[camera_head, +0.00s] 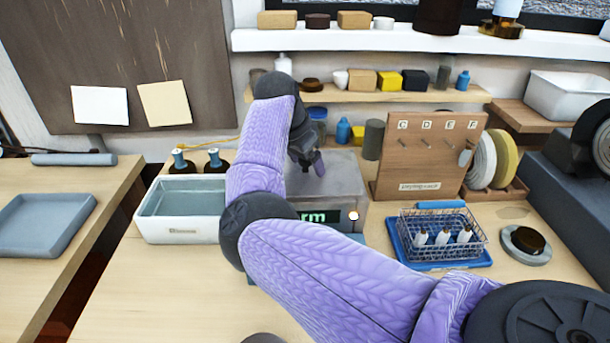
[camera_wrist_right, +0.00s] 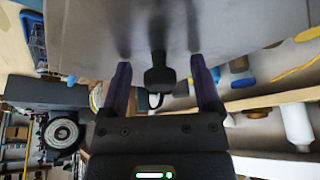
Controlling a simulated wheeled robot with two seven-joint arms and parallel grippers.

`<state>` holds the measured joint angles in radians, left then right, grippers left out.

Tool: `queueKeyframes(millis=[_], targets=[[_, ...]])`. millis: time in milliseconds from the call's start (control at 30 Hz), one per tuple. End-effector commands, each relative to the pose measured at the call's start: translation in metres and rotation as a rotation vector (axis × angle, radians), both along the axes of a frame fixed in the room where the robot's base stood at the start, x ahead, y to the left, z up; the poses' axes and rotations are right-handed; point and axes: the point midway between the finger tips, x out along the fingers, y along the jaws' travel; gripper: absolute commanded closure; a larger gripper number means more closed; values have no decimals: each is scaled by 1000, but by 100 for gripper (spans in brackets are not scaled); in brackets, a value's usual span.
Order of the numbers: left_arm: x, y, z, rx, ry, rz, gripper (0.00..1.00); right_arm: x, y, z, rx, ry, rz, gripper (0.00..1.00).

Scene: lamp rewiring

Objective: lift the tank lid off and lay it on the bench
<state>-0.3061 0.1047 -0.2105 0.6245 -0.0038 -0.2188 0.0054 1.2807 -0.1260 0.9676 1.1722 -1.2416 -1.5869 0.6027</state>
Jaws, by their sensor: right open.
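The tank (camera_head: 345,212) is a grey metal box with a lit green display on its front. Its grey lid (camera_head: 345,172) lies on top, partly hidden by my right arm. My right gripper (camera_head: 308,166) is just over the lid, pointing down. In the right wrist view the lid's black knob (camera_wrist_right: 158,76) stands between the two open fingers of the gripper (camera_wrist_right: 160,66), with a gap on each side. The grey lid surface (camera_wrist_right: 95,30) fills the top of that view. My left gripper does not show.
A white basin (camera_head: 180,228) stands left of the tank on the bench (camera_head: 150,290). To the right are a wooden peg board (camera_head: 425,150) and a wire basket (camera_head: 440,238) on a blue tray. Small bottles stand behind the basin. The front of the bench is bare at left.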

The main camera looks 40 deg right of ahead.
Motion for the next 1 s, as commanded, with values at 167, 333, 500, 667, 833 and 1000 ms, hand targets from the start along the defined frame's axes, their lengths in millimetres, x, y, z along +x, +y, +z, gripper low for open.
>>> queueKeyframes(millis=[167,333,500,667,833,1000], targets=[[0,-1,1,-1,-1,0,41,0,0,1,0,0,0,32],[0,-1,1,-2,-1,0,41,0,0,1,0,0,0,68],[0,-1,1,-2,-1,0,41,0,0,1,0,0,0,100],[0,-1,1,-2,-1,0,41,0,0,1,0,0,0,100],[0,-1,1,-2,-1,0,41,0,0,2,0,0,0,100],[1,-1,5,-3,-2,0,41,0,0,14,-1,-2,1,100]])
